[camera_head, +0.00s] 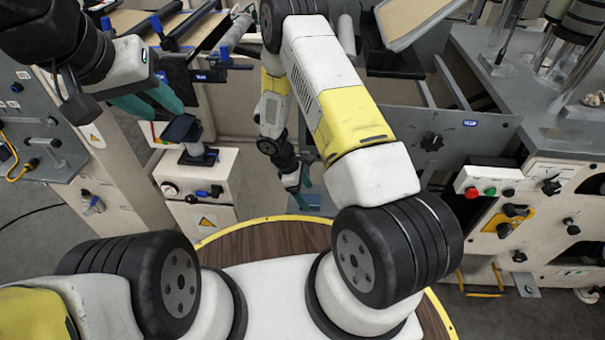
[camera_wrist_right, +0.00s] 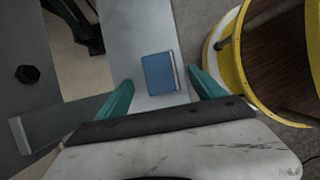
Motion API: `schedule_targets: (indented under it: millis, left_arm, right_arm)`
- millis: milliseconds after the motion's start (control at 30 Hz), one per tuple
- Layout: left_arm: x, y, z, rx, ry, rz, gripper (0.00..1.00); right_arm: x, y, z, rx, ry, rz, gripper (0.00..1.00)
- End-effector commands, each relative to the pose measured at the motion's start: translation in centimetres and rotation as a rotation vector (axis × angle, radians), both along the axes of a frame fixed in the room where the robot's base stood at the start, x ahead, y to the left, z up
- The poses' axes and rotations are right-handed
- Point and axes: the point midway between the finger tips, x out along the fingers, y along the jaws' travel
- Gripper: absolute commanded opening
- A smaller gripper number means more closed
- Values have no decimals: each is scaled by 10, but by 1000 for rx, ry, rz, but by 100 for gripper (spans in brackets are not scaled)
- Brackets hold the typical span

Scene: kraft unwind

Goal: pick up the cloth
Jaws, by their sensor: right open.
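The cloth looks like a small blue folded rectangle (camera_wrist_right: 160,73) lying on a pale grey flat surface (camera_wrist_right: 138,30) in the right wrist view. My right gripper (camera_wrist_right: 161,76) is open, its two teal fingers on either side of the cloth with a gap to each edge.
A round brown top with a yellow rim (camera_head: 265,237) is close on the near side; its yellow edge (camera_wrist_right: 228,62) is right of the gripper. A cream cabinet (camera_head: 205,185) stands left, and a machine with buttons (camera_head: 480,192) stands right. A grey plate (camera_wrist_right: 25,130) lies left of the cloth.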

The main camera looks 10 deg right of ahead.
Motion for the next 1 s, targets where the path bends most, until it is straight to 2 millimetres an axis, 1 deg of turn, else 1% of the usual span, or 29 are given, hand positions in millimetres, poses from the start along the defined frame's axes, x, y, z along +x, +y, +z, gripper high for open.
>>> schedule_targets:
  millis: [33, 100, 200, 433, 467, 500, 567, 700, 767, 800, 1000]
  left_arm:
    - [0, 0, 0, 0, 0, 0, 36]
    - [0, 0, 0, 0, 0, 0, 36]
    - [0, 0, 0, 0, 0, 0, 36]
    - [0, 0, 0, 0, 0, 0, 36]
    - [0, 0, 0, 0, 0, 0, 36]
    - [0, 0, 0, 0, 0, 0, 36]
    - [0, 0, 0, 0, 0, 0, 36]
    - [0, 0, 0, 0, 0, 0, 36]
    - [0, 0, 0, 0, 0, 0, 36]
    - [0, 0, 0, 0, 0, 0, 36]
    - [0, 0, 0, 0, 0, 0, 36]
  right_arm:
    - [-1, -4, -8, -1, 2, -2, 78]
    - [-2, -7, -17, -2, 1, 0, 78]
    - [-2, -10, -23, 0, 0, 0, 78]
    - [-2, -10, -24, 1, -1, -1, 78]
    - [-2, -10, -24, 1, -1, -1, 76]
    - [-2, -10, -24, 1, -1, -1, 68]
    - [-2, -10, -24, 1, -1, -1, 57]
    - [-2, -10, -24, 1, -1, -1, 29]
    - [-2, -10, -24, 1, -1, -2, 17]
    - [-2, -10, -24, 1, -1, -1, 13]
    - [-2, -10, -24, 1, -1, -2, 13]
